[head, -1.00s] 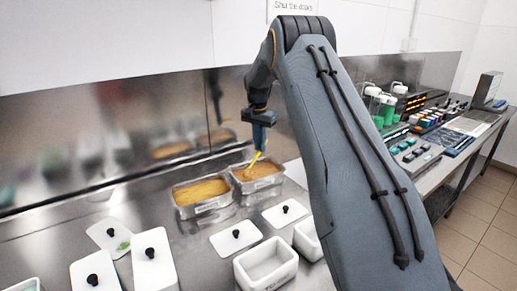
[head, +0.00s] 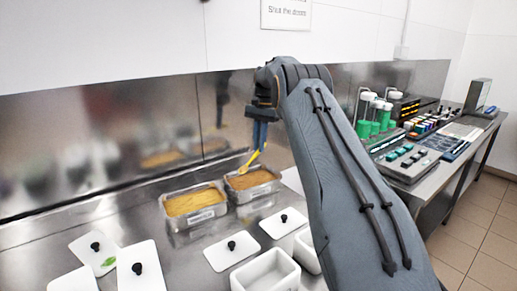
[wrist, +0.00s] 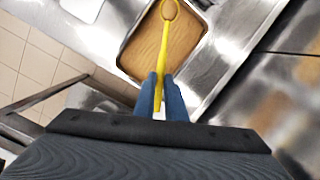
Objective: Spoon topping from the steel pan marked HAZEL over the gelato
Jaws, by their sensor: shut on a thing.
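My gripper (head: 260,137) has blue fingers, which also show in the wrist view (wrist: 162,95). It is shut on the handle of a yellow spoon (wrist: 164,60) and points down. The spoon (head: 252,158) slants down, its bowl over the far left part of the right steel pan (head: 262,197), which holds brown topping (head: 254,179). The bowl's inside looks brown; I cannot tell whether it carries topping. A second steel pan (head: 199,219) with yellower topping stands just left. The pan labels are too small to read. I cannot make out any gelato.
A steel splashback (head: 100,155) rises behind the pans. White lids with black knobs (head: 232,252) and an open white tub (head: 266,276) lie in front. Green-filled cylinders (head: 375,118) and a control panel (head: 410,155) stand at right, beyond my arm.

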